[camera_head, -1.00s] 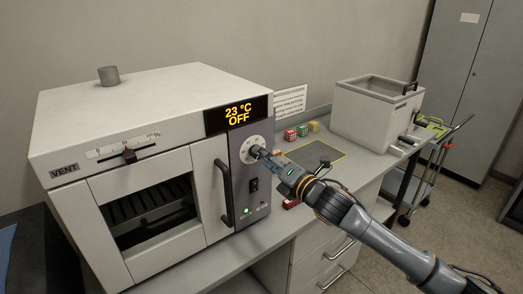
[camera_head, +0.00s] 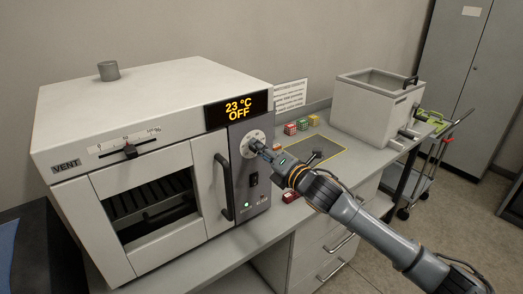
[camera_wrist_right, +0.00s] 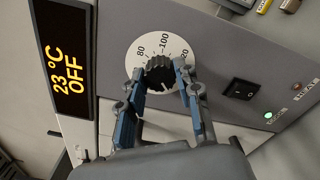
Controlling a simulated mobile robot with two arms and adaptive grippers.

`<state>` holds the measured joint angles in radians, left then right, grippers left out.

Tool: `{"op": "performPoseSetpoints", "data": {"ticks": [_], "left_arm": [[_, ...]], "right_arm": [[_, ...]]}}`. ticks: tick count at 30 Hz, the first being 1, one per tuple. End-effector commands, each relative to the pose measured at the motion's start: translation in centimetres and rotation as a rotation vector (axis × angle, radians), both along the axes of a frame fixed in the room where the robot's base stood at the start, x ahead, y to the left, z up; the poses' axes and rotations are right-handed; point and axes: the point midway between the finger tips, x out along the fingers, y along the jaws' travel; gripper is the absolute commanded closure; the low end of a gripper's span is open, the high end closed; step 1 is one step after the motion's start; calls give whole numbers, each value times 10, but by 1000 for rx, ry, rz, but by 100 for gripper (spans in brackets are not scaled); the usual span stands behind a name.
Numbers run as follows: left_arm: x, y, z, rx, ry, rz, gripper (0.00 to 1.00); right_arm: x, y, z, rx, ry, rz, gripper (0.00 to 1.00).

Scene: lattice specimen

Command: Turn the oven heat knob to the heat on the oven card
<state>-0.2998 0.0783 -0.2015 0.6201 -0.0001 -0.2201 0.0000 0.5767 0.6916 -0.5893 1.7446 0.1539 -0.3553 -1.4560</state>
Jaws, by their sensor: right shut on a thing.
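The oven (camera_head: 150,95) is a white box with a dark control panel on its right. Its display (camera_head: 238,112) reads 23 °C OFF in yellow. The dark ribbed heat knob (camera_wrist_right: 160,70) sits on a white dial (camera_wrist_right: 138,50) marked 80, 100 and 120; the dial also shows in the head view (camera_head: 246,139). My right gripper (camera_wrist_right: 163,82) is shut on the knob, one finger on each side, and partly hides the dial; it also shows in the head view (camera_head: 262,150). A white printed card (camera_head: 290,94) stands behind the bench, its text too small to read. My left gripper is not in view.
A black rocker switch (camera_wrist_right: 241,92) and a lit green lamp (camera_wrist_right: 268,115) lie beside the knob. The oven door handle (camera_head: 224,187) is close to my right gripper.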

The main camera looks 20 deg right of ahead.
Motion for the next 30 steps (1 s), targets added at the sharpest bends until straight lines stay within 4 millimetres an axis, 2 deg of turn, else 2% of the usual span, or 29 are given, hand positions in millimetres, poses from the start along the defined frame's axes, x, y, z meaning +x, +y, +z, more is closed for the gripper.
{"op": "performPoseSetpoints", "data": {"ticks": [11, 30], "left_arm": [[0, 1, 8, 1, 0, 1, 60], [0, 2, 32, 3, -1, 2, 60]], "right_arm": [[0, -1, 1, 129, 48, -2, 98], [1, -1, 1, 683, 249, -4, 98]]}}
